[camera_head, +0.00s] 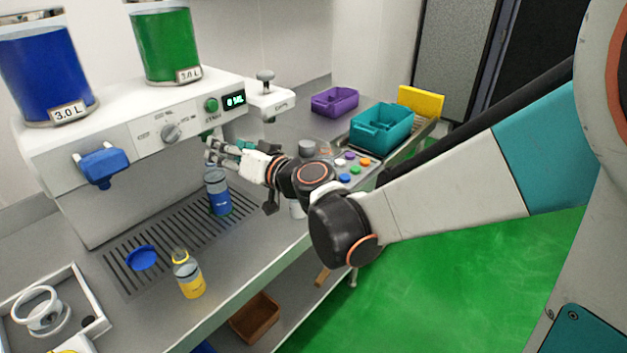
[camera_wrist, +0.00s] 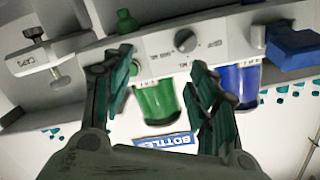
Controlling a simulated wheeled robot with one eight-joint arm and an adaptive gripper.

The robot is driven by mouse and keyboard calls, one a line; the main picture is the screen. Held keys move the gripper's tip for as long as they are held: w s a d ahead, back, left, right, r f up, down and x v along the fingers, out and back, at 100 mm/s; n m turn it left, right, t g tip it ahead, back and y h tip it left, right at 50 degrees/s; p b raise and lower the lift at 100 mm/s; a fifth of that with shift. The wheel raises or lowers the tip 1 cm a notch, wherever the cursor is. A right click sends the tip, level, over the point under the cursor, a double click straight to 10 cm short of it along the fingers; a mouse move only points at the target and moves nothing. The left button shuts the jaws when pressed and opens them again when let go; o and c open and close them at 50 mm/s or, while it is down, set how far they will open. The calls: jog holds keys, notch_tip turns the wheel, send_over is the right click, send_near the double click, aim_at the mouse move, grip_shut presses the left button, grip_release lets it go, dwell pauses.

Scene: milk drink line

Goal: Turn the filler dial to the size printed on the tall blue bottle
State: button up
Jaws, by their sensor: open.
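The filler dial (camera_head: 171,131) is a grey knob on the front of the white filler machine (camera_head: 60,190), with small size marks around it that I cannot read. It also shows between and beyond my fingertips in the wrist view (camera_wrist: 186,40), which looks upside down. The tall blue bottle (camera_head: 217,195) stands upright on the drip grate; its print is too small to read. My gripper (camera_head: 212,150) is open and empty, in front of the machine to the right of and below the dial. Its two dark fingers are spread in the wrist view (camera_wrist: 162,60), apart from the dial.
Blue (camera_head: 42,70) and green (camera_head: 165,40) tanks top the machine. A blue lever (camera_head: 101,167) juts out left of the dial; a green button (camera_head: 211,104) and display (camera_head: 235,100) sit right. A yellow bottle (camera_head: 190,280) and blue disc (camera_head: 141,258) are in front.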

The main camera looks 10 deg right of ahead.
jog(key=s+d+f+g+h+b, duration=0.1)
jog(key=s+d+f+g+h, duration=0.1)
jog(key=s+d, duration=0.3)
jog(key=s+d+f+g+h+b, duration=0.2)
jog(key=s+d+f, duration=0.2)
jog(key=s, duration=0.7)
jog(key=shift+s+d+f+n, duration=0.25)
jog(key=shift+s+d+n, duration=0.1)
jog(key=shift+s+n, duration=0.05)
jog(key=s+d+f+m+g+h, duration=0.1)
jog(key=s+d+f+h, duration=0.1)
jog(key=s+d, duration=0.3)
jog(key=s+d+f+m+g+h, duration=0.1)
jog(key=s+d+f+h, duration=0.1)
jog(key=s+d, duration=0.4)
jog(key=shift+s+d+f+g+h, duration=0.2)
jog(key=shift+d+f+g+h, duration=0.1)
jog(key=shift+d+h, duration=0.4)
jog(key=shift+a, duration=0.2)
dwell(0.6)
